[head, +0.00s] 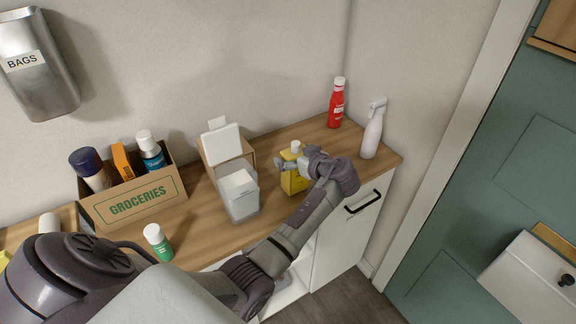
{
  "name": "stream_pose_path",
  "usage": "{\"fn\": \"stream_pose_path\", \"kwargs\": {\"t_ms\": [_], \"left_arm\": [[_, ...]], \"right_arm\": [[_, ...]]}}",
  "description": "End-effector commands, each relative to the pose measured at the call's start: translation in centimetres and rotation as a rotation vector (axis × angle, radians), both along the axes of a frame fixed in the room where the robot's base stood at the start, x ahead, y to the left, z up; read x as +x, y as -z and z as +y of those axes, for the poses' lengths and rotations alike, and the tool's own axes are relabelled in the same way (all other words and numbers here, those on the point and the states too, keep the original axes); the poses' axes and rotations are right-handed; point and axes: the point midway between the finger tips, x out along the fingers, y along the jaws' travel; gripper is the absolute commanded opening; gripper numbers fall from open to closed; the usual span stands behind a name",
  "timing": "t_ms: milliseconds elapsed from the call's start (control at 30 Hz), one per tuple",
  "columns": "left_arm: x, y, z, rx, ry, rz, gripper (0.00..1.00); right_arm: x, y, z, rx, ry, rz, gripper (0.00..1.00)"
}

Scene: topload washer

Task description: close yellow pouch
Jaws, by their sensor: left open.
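The yellow pouch (288,184) stands upright on the wooden counter, right of the middle. A white cap-like piece shows at its top; I cannot tell whether it is fastened. My left gripper (288,164) is open at the upper part of the pouch, reaching in from the right side of it. The gripper and wrist hide the pouch's right side, and I cannot tell whether the fingers touch it. My right gripper is not in view.
A groceries box (134,206) and a green-labelled bottle (158,242) are farther left. A red bottle (336,104) and a white spray bottle (372,132) stand at the right.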

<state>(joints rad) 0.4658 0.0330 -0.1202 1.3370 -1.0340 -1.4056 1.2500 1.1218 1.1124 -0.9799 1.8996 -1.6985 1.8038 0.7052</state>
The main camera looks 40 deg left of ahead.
Motion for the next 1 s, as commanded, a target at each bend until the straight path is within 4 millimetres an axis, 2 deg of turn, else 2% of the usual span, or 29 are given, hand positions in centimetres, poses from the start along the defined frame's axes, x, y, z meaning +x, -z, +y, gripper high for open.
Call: {"fn": "stream_pose_path", "kwargs": {"t_ms": [300, 367, 800, 1000], "left_arm": [[0.00, 0.01, -0.02, 0.000, 0.000, 0.000, 1.00], [0.00, 0.01, -0.02, 0.000, 0.000, 0.000, 0.92], [0.01, -0.03, -0.02, 0.000, 0.001, 0.000, 0.19], [0.13, -0.38, 0.01, 0.003, 0.001, -0.006, 0.19]], "right_arm": [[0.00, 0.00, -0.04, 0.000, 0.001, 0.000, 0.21], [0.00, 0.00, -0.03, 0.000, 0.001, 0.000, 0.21], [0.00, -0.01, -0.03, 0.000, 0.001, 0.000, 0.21], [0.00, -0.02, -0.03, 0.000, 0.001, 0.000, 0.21]]}}
